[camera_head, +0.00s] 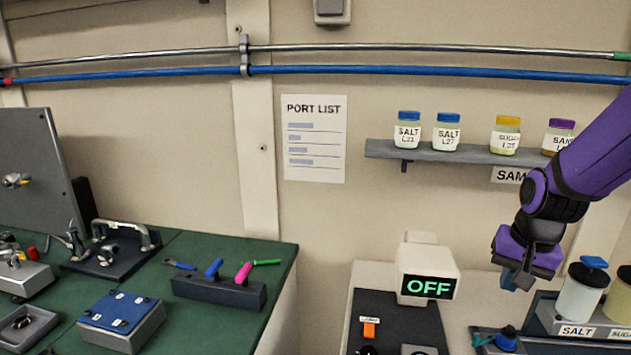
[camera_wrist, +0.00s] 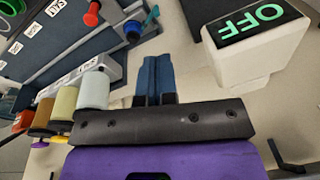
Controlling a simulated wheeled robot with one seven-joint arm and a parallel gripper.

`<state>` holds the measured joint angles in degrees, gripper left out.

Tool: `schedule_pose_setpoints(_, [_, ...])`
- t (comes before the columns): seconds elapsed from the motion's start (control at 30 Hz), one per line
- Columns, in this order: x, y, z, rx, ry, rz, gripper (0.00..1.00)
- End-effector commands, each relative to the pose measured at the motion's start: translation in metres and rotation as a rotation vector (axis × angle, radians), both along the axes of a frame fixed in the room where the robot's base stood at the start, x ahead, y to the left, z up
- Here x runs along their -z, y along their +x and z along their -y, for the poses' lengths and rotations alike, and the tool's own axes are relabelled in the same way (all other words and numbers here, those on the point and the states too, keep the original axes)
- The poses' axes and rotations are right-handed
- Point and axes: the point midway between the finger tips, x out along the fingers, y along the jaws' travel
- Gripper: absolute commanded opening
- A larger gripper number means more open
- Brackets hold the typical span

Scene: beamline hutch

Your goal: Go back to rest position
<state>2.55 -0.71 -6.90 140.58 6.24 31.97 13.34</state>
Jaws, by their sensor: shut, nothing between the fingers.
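My gripper (camera_head: 516,279) hangs from my purple arm at the right of the head view, pointing down. It is beside the box with the green OFF display (camera_head: 428,287), to its right, and apart from it. In the wrist view the two blue fingers of my gripper (camera_wrist: 155,62) are together with nothing between them. The OFF box (camera_wrist: 258,45) also shows there, at the upper right.
Lidded jars (camera_head: 578,296) stand on a rack right of my gripper. A wall shelf (camera_head: 440,153) with several labelled jars is behind my arm. A green bench (camera_head: 215,325) with tools is at left. A black panel (camera_head: 372,310) with an orange switch is by the OFF box.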

Motion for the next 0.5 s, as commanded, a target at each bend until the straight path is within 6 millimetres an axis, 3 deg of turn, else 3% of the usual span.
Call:
schedule_pose_setpoints(0.2, [-0.058, -0.029, -0.017, -0.126, -0.019, 0.089, 0.0])
schedule_pose_setpoints(0.5, [-0.119, -0.083, -0.036, -0.288, -0.075, 0.199, 0.0])
